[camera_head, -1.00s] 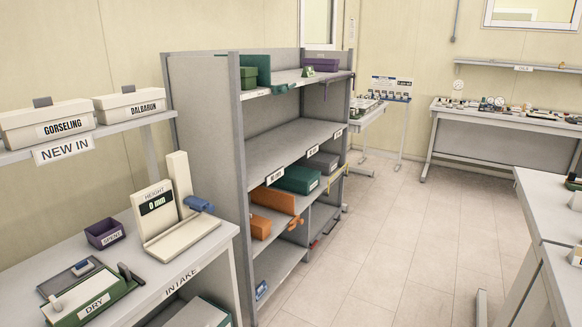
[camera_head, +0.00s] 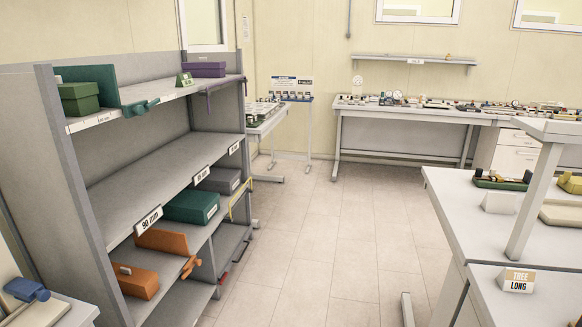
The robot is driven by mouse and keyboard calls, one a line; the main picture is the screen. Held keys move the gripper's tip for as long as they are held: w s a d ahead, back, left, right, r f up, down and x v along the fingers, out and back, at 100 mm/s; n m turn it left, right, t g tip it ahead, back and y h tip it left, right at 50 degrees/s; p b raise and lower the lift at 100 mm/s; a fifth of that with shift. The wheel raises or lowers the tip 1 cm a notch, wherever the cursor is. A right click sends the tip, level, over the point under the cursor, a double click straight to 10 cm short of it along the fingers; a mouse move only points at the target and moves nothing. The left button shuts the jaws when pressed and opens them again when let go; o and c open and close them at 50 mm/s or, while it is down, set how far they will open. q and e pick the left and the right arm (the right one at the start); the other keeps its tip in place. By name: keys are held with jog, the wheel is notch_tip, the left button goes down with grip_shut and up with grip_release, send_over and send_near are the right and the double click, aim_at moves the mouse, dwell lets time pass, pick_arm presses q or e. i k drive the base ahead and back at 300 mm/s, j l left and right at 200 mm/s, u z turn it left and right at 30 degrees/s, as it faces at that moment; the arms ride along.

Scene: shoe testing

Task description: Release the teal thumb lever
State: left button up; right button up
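A teal upright panel (camera_head: 100,78) stands on the top shelf of the grey rack at the left. A teal lever (camera_head: 140,107) sticks out at the shelf's front edge, at the foot of this panel. It is too small to tell whether it is locked or released. A green box (camera_head: 78,98) sits just left of the panel. Neither of my grippers is in view.
The grey rack (camera_head: 48,150) also holds an orange box (camera_head: 136,281), an orange lever (camera_head: 189,266), a dark green box (camera_head: 191,207) and a purple box (camera_head: 203,69). Clear floor (camera_head: 320,230) lies between the rack and the right table (camera_head: 445,195).

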aim_at(154, 103)
jog(key=i+u, duration=0.15)
jog(key=i, duration=0.25)
jog(key=i+l+u, duration=0.2)
jog(key=i, duration=0.2)
jog(key=i+l+u, duration=0.15)
jog(key=i, duration=0.25)
jog(key=i+l+u, duration=0.7)
jog(key=i, duration=0.2)
